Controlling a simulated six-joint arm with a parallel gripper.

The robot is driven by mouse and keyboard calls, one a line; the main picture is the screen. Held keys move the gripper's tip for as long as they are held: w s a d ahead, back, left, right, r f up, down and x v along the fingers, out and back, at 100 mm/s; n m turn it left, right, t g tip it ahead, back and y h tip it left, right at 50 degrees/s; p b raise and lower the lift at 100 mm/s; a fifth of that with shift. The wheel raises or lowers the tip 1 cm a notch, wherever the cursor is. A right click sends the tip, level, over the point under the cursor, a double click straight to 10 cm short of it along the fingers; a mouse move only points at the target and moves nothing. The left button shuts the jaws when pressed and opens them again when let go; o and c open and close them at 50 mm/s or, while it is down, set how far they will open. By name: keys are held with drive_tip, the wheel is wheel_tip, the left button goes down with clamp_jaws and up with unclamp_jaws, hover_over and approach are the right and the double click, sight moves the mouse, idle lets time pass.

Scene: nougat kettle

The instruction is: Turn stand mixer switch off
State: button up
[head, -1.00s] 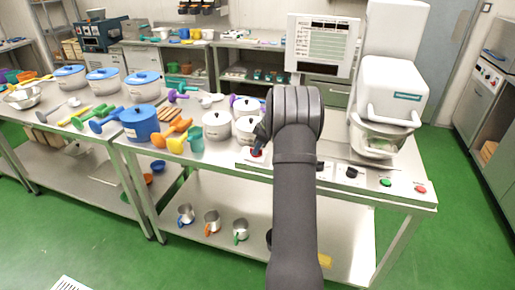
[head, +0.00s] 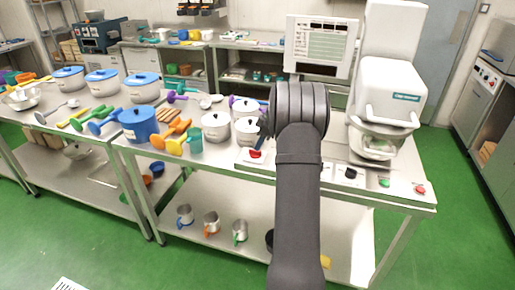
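The white stand mixer (head: 388,88) stands at the right end of the steel table, with its bowl (head: 378,146) under the head. A long control strip at the table's front carries a red switch (head: 256,154) at its left end, a black knob (head: 351,173), a green button (head: 384,183) and a red button (head: 420,190). My dark arm rises through the middle and hides part of the strip. Of my gripper (head: 264,128), only a small dark part shows left of the arm, just above the red switch and seemingly apart from it. Its fingers cannot be made out.
White pots (head: 215,126) and a teal cup (head: 195,142) stand close to the left of the strip. A blue pot (head: 140,123) and orange utensils are farther left. A display panel (head: 322,46) rises behind my arm. Metal cups (head: 212,222) sit on the lower shelf.

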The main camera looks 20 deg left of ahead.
sight(255, 152)
drive_tip(key=v, duration=1.3)
drive_tip(key=shift+d, duration=0.15)
drive_tip(key=x, duration=1.7)
drive_tip(key=shift+a+f, duration=0.15)
drive_tip(key=shift+a, duration=0.05)
